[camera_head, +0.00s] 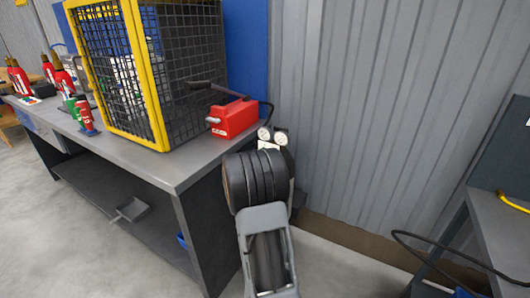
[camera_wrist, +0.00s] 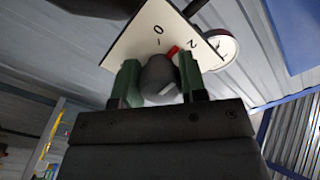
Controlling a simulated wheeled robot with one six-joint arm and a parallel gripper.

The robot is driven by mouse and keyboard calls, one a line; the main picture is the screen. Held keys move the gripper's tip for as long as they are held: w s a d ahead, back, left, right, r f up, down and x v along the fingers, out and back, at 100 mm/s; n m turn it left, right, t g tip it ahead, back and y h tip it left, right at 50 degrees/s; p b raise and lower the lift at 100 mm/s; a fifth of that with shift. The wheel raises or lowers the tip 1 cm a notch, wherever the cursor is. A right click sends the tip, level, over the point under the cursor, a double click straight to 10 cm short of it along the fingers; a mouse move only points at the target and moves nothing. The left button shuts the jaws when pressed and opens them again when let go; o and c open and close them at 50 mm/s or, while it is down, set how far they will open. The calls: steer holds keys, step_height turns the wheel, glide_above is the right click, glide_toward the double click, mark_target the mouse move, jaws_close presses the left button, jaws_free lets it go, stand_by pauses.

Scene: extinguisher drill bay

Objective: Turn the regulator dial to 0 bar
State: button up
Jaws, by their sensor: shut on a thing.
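The regulator dial is a grey round knob (camera_wrist: 160,75) with a red pointer on a white scale plate (camera_wrist: 135,38). My gripper (camera_wrist: 158,82) has its green fingers on either side of the knob and is shut on it. The plate shows a 0 above the knob and a 2 to the right of it. The red pointer lies between the 0 and the 2. The rest of the scale is hidden by the knob and gripper. In the head view my arm hides the gripper and dial; part of the white plate (camera_head: 268,146) shows above it.
Two round gauges (camera_head: 265,133) sit by the plate; one gauge (camera_wrist: 217,48) shows in the wrist view. A red box with a black lever (camera_head: 234,119) stands on the grey bench (camera_head: 180,170), beside the yellow-framed mesh cage (camera_head: 147,75). A corrugated wall is behind.

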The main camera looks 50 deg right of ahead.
steer(key=n+p, duration=0.3)
steer(key=n, duration=0.1)
steer(key=shift+r, duration=0.15)
steer(key=shift+n+p, duration=0.85)
steer(key=shift+n, duration=0.85)
steer(key=o, duration=0.9)
steer(key=shift+f, duration=0.2)
steer(key=shift+a, duration=0.1)
steer(key=v, duration=1.3)
steer(key=shift+s+a, duration=0.1)
steer(key=shift+a, duration=0.2)
